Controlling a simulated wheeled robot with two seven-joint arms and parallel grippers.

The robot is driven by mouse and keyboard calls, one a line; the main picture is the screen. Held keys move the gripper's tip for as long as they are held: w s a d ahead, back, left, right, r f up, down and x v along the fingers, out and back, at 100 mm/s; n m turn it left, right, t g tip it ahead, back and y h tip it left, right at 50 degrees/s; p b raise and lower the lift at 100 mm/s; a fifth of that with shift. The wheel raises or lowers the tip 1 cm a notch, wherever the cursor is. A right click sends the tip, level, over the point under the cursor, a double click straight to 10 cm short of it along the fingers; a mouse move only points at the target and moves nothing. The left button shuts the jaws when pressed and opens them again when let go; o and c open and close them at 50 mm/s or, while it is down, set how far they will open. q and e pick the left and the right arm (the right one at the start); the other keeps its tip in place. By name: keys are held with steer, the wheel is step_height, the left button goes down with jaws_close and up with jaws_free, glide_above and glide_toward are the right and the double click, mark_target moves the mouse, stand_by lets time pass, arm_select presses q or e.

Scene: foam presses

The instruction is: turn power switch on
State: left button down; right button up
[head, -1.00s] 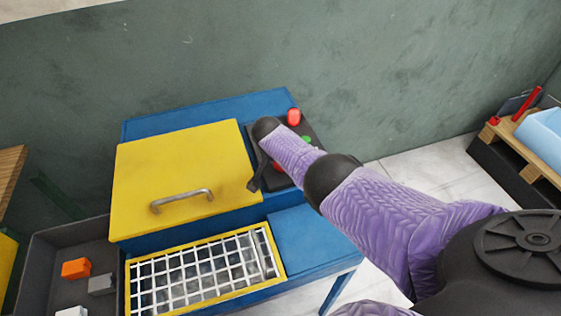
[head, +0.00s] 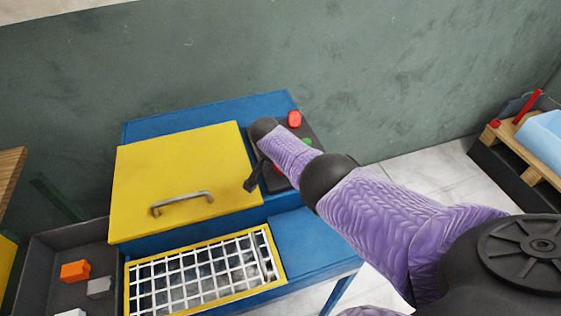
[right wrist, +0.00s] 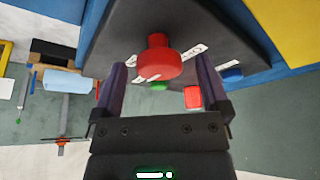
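A dark control panel (head: 314,134) sits at the right end of the blue machine. The red switch also shows at the panel's far edge in the head view (head: 294,118). My right gripper (right wrist: 164,78) is open over the panel, with the red knob in view between its fingers. I cannot tell whether they touch it. My forearm hides part of the panel. My left gripper is out of view.
A yellow lid (head: 180,175) with a metal handle (head: 182,203) lies left of the panel. A yellow-framed grate (head: 264,228) is in front. A dark bin (head: 50,243) holds several small blocks. A wooden pallet (head: 508,138) stands far right, before the green wall.

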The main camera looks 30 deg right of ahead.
steer(key=p+v, duration=0.8)
steer(key=v, duration=0.2)
